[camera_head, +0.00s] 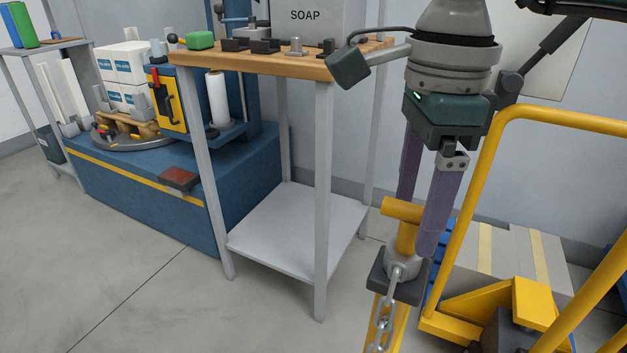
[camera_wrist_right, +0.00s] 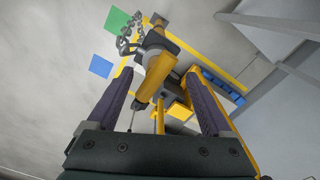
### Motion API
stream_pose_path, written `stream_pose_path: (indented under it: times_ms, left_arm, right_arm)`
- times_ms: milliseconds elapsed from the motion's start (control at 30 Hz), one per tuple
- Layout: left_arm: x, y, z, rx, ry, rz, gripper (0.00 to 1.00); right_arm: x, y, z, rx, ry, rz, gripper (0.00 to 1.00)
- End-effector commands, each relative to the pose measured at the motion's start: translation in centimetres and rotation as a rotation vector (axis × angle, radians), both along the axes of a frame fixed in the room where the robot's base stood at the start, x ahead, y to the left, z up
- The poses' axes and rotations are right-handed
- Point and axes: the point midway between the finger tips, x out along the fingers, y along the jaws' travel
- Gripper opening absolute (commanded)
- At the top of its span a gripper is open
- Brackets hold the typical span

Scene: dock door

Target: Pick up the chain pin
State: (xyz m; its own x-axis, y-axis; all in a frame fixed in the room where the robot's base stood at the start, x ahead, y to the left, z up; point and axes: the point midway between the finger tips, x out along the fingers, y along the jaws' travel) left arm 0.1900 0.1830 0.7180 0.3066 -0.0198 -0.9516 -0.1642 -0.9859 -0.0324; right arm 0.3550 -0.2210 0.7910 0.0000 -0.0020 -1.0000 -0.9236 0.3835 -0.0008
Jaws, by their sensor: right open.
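The chain pin (camera_head: 404,232) has a yellow T-shaped handle and stands upright in a grey collar on a dark block (camera_head: 383,287). A metal chain (camera_head: 384,325) hangs from a ring at the front of the collar. My right gripper (camera_head: 417,224) points down with its purple fingers apart, one on each side of the handle. In the right wrist view the yellow handle (camera_wrist_right: 156,75) lies between the open fingers (camera_wrist_right: 159,74), and the chain (camera_wrist_right: 128,32) shows beyond it. Whether a finger touches the handle I cannot tell. My left gripper is not in view.
A yellow tubular frame (camera_head: 480,180) stands close to the right of my right gripper. A wood-topped table (camera_head: 275,64) with a soap box (camera_head: 305,20) and small items is to the left. A blue machine (camera_head: 150,200) stands farther left. Grey floor is open at front left.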

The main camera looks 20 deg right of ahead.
Motion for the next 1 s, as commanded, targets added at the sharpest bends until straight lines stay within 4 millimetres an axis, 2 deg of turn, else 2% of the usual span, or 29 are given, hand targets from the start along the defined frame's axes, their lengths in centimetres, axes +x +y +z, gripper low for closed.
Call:
stream_pose_path:
  times_ms: [300,533,1000]
  left_arm:
    - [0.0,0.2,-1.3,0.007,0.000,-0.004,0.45]
    - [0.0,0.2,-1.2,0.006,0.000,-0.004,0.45]
    - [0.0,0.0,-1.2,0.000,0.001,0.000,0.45]
  right_arm:
    - [-0.5,0.7,-4.6,0.002,0.002,0.000,0.84]
    - [-0.5,0.7,-4.7,0.002,0.000,0.000,0.84]
    - [-0.4,0.7,-4.7,0.002,0.000,0.000,0.31]
